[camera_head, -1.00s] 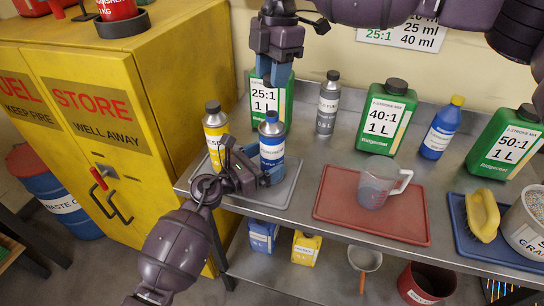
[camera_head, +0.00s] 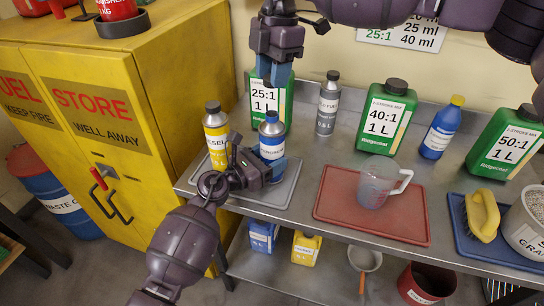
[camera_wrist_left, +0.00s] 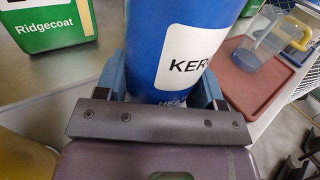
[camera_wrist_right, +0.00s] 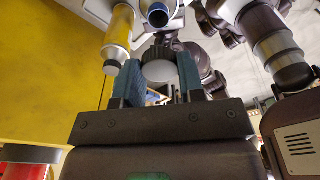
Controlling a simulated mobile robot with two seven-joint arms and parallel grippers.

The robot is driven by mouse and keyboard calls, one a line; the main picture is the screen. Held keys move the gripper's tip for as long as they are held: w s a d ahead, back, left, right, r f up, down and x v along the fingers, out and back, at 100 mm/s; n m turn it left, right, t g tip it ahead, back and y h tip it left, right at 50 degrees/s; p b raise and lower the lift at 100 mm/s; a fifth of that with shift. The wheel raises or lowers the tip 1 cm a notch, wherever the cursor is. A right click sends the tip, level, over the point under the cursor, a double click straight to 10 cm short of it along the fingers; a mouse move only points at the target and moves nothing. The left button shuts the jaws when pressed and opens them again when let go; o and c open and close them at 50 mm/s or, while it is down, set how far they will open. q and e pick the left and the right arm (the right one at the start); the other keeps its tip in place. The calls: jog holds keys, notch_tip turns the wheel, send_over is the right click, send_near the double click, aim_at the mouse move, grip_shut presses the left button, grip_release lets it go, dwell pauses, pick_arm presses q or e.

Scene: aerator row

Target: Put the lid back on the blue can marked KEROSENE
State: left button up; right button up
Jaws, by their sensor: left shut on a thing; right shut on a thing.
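The blue can marked KEROSENE (camera_head: 271,136) stands upright on a grey mat (camera_head: 287,186) at the left of the bench. Its label shows in part in the left wrist view (camera_wrist_left: 175,45). My left gripper (camera_head: 274,170) is shut around the can's lower body. My right gripper (camera_head: 276,78) points down above the can, fingers shut on a dark ribbed lid with a pale disc face (camera_wrist_right: 160,68). The can's top (camera_wrist_right: 158,14) is apart from this lid in the right wrist view. In the head view the lid is hard to make out.
A yellow can (camera_head: 216,136) stands close left of the blue can. A green 25:1 jug (camera_head: 258,95) is behind it and a grey can (camera_head: 327,103) right of it. A red mat (camera_head: 330,205) carries a measuring jug (camera_head: 374,184).

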aim_at(271, 114)
pick_arm(q)
jog(key=shift+c, duration=0.3)
pick_arm(e)
jog(key=shift+f, duration=2.5)
jog(key=shift+f, duration=0.1)
jog(key=shift+f, duration=0.8)
jog(key=shift+f, duration=0.55)
pick_arm(q)
grip_shut()
pick_arm(e)
jog(key=m, duration=0.4)
jog(key=shift+m, duration=0.3)
jog(key=m+t, duration=0.1)
jog(key=m, duration=0.4)
jog(key=o, duration=0.9)
